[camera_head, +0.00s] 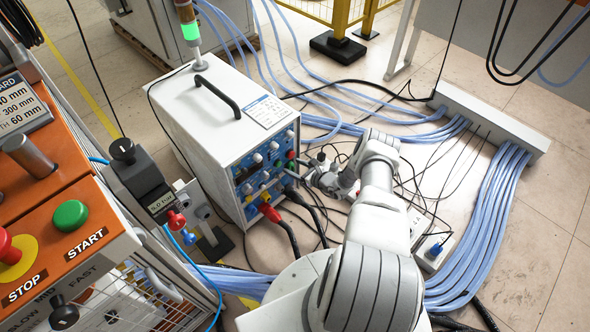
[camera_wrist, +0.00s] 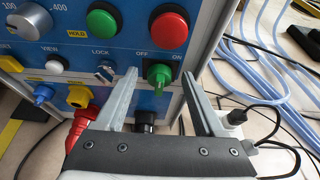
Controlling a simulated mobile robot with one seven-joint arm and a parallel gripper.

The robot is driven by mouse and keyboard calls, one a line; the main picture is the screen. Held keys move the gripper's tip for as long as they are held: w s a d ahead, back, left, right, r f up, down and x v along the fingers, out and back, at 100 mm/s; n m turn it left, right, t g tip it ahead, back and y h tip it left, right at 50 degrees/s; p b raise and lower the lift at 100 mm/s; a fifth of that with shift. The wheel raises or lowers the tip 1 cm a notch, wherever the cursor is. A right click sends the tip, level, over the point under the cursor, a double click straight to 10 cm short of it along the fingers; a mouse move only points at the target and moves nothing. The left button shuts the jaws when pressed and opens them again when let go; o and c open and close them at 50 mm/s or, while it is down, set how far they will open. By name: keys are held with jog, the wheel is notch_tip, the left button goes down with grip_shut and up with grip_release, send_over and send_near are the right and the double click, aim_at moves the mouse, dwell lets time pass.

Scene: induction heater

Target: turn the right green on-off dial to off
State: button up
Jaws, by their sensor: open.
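The green on-off dial (camera_wrist: 159,75) is on the blue front panel of the heater box, under the OFF and ON labels in the wrist view. I cannot read for certain which label it points to. My gripper (camera_wrist: 158,78) is open, with one finger to the left of the dial and one to the right. No clear contact with the dial shows. In the head view my gripper (camera_head: 318,178) is at the right part of the white heater box's (camera_head: 215,110) front panel, where the dial is too small to make out surely.
Above the dial are a red button (camera_wrist: 168,30) and a green button (camera_wrist: 103,23). A key switch (camera_wrist: 105,71) and a blue knob (camera_wrist: 43,93) are to the left. A red plug (camera_head: 268,212) with a cable juts from the panel. Blue hoses (camera_head: 480,215) and cables cover the floor.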

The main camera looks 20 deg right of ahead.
grip_shut()
dwell(0.4)
jog(key=shift+a+p, duration=0.1)
jog(key=shift+p, duration=0.2)
jog(key=shift+a+n+h+p, duration=0.15)
jog(key=shift+n+h+p, duration=0.35)
jog(key=shift+n+p, duration=0.25)
jog(key=shift+s+a+n+t+h+p, duration=0.15)
jog(key=shift+n+t+h+p, duration=0.25)
jog(key=shift+n+h+p, duration=0.35)
jog(key=shift+a+f+n+t+h, duration=0.1)
jog(key=shift+f+n+t+h, duration=0.1)
jog(key=shift+n, duration=0.25)
jog(key=shift+f+n+t+h, duration=0.1)
jog(key=shift+n+t, duration=0.1)
jog(key=shift+n, duration=0.25)
jog(key=shift+n+h+b, duration=0.25)
jog(key=shift+n+b, duration=0.1)
jog(key=shift+n, duration=0.25)
